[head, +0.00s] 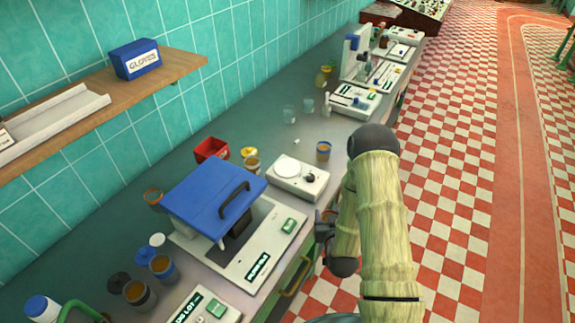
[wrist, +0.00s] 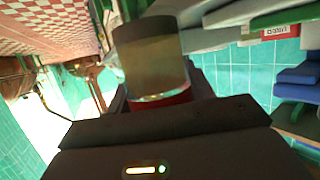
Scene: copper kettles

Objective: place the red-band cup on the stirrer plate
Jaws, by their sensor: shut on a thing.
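The red-band cup (wrist: 152,58) shows close up in the wrist view, a tan see-through cup with a red band (wrist: 168,101) partly covered by the dark gripper body. My gripper (head: 324,227) is shut on it. In the head view the gripper is mostly hidden by my arm, at the front edge of the counter, and I cannot make out the cup there. The stirrer plate (head: 288,166) is a white unit with a pale round top and a dark knob. It stands on the counter, behind and left of the gripper, with nothing on its top.
A blue-band cup (head: 323,151) stands just behind the stirrer plate. A blue-lidded machine (head: 205,195) is to its left, with a red box (head: 211,149) and several cups around. An open drawer handle (head: 296,283) sticks out below the counter front.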

